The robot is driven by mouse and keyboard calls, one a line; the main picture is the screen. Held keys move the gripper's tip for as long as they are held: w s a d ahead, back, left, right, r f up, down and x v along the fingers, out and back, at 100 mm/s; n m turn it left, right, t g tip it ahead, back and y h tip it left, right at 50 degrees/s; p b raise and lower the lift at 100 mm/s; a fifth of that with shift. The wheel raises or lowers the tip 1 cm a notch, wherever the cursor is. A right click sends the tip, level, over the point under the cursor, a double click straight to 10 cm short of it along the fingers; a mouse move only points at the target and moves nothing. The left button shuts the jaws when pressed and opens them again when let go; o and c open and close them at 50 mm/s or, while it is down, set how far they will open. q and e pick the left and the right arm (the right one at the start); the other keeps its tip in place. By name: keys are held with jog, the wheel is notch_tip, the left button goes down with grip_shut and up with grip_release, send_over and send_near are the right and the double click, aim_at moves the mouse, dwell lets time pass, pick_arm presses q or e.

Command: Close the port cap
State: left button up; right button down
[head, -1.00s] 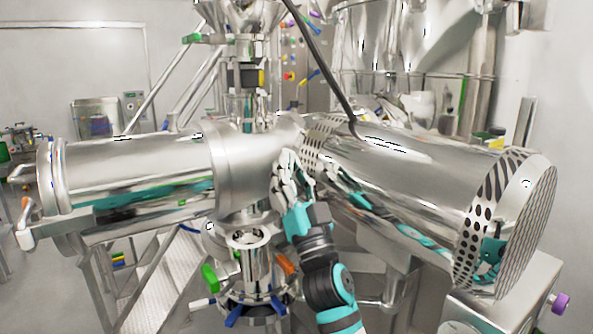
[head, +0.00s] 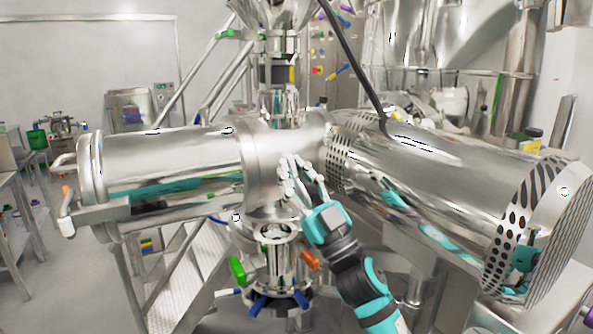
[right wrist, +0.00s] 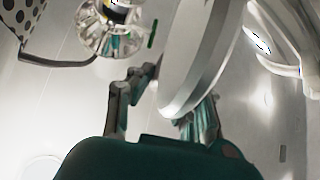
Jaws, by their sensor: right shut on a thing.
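My right gripper (head: 301,172) is in front of the central metal drum in the head view, its arm coming up from the lower right. In the right wrist view, the fingers (right wrist: 165,112) are shut on the lower edge of a pale, round, thick-rimmed disc (right wrist: 205,50), which appears to be the port cap. I cannot clearly separate the cap from the shiny drum (head: 265,165) in the head view. My left gripper is not in view.
A long horizontal cylinder (head: 170,165) lies left of the drum, another (head: 440,165) right. The port carries green, orange and blue handles. A black hose (head: 360,75) hangs down to the right cylinder. Metal steps (head: 195,270) stand behind the port.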

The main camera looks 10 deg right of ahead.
jog(key=c, duration=1.6)
grip_release()
jog(key=v, duration=1.2)
